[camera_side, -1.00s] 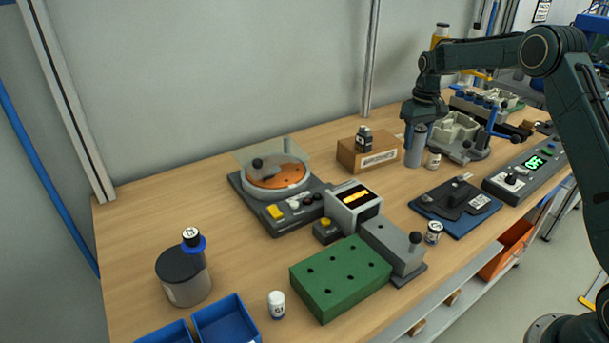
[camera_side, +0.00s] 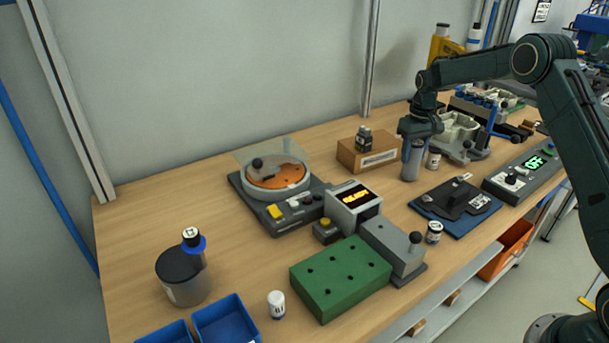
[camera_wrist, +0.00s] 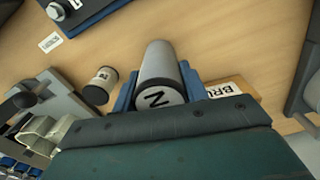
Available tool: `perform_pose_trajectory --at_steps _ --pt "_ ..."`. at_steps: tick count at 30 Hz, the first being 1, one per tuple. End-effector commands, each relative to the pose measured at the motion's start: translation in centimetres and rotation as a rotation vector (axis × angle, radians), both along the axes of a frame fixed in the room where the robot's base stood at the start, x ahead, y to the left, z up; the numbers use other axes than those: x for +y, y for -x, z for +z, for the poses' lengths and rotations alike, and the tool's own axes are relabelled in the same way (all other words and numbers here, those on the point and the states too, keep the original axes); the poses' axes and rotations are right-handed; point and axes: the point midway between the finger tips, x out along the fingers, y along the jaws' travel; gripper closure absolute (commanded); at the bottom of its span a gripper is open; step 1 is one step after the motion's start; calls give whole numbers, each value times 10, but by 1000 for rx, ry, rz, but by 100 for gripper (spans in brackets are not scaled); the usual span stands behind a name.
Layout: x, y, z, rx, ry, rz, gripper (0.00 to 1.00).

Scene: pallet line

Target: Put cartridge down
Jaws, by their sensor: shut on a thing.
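The cartridge is a grey cylinder (camera_side: 411,163) in the side view, upright below my gripper (camera_side: 416,145). In the wrist view the cartridge (camera_wrist: 157,62) has a pale end marked with a dark letter like N. My blue fingers (camera_wrist: 158,88) are on either side of it, shut on it near its top. The cartridge's lower end is at or close to the wooden table (camera_side: 385,205); I cannot tell whether it touches.
A cardboard box (camera_side: 357,158) with a dark object on top stands left of the cartridge. A small white-labelled jar (camera_side: 434,159) is close on its right. A dark fixture on a blue base (camera_side: 453,223) lies in front. Bare table lies between box and fixture.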

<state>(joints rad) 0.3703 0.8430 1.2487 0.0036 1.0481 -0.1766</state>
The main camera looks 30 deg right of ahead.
Motion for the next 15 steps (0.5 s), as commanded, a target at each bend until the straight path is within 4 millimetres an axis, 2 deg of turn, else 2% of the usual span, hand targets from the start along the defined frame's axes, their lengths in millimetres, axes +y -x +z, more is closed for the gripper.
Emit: perform_pose_trajectory --at_steps 3,4,6,15 --pt "0 0 -2 0 0 0 85" --pt "0 0 -3 0 0 0 51" --pt "0 0 -2 0 0 0 37" --pt "0 0 -2 0 0 0 35"
